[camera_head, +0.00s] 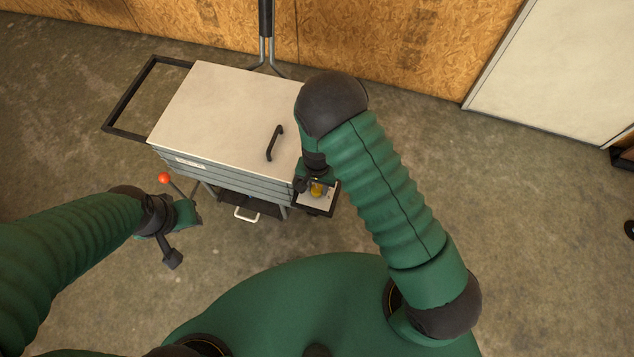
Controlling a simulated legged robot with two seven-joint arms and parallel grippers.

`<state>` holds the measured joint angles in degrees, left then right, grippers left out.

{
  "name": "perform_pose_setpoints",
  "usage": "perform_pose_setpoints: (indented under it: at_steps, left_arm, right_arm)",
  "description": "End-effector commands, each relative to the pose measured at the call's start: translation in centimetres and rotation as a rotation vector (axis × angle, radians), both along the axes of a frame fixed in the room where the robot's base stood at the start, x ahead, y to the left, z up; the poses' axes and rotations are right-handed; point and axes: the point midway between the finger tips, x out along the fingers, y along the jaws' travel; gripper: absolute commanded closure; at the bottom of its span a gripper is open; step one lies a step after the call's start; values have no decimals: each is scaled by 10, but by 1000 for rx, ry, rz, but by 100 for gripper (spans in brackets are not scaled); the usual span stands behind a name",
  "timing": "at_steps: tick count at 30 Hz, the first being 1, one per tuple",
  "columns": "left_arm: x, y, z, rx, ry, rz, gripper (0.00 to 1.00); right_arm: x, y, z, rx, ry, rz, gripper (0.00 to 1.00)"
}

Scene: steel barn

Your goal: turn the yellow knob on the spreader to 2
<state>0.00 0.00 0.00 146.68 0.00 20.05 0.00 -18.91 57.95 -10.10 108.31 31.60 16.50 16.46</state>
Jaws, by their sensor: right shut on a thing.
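The spreader (220,105) is a pale box with a flat lid, a black lid handle and grey slatted sides. The yellow knob (317,190) sits on a small panel (308,200) at the spreader's right end. My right gripper (316,184) is at the knob from above and is shut on it. The gripper and arm hide part of the knob, and I cannot read its numbers or setting. My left gripper (183,240) is in front of the spreader, apart from it and near the red-tipped lever; its fingers are too unclear to tell open from shut.
A lever with a red ball (164,178) sticks out at the spreader's front left. A black frame handle (128,105) extends from its left end. A white pull handle (246,214) is low at the front. A wooden wall (400,45) stands behind.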

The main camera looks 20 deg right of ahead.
Motion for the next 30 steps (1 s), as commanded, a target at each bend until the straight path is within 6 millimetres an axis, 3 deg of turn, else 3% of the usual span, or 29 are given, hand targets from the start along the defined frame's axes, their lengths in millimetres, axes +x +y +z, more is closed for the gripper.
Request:
perform_pose_setpoints:
  at_steps: [12, 30]
  left_arm:
    - [0, 0, 15, 0, 0, 0, 64]
    - [0, 0, 17, 0, 0, 0, 64]
  right_arm:
    - [3, 0, 2, 0, -7, -215, 100]
    - [3, 0, 1, 0, -8, -251, 100]
